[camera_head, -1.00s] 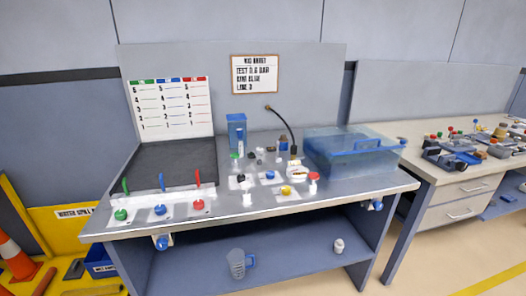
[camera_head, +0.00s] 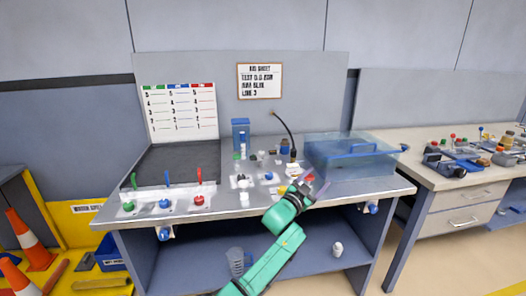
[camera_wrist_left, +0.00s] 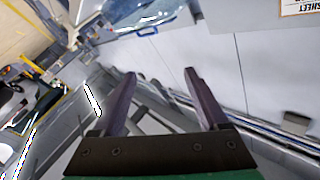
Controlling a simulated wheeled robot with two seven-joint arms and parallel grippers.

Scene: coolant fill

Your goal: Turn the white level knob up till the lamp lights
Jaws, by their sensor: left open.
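A small white knob-like piece (camera_head: 244,198) stands at the front of the metal bench top. Other small white parts sit behind it, and I cannot tell for sure which is the level knob. No lit lamp can be made out. My left gripper (camera_head: 318,187) is at the bench's front right, right of the white piece and in front of the clear blue tank. Its two dark fingers are apart and empty in the left wrist view (camera_wrist_left: 160,78). The arm hides part of the bench's front edge and the parts there. My right gripper is not in view.
Green, blue and red levers (camera_head: 166,190) stand at the bench's left front. The blue-tinted tank (camera_head: 350,160) is at the right, with a black gooseneck (camera_head: 286,128) beside it. A jug (camera_head: 236,262) and a white cup (camera_head: 337,249) sit on the lower shelf.

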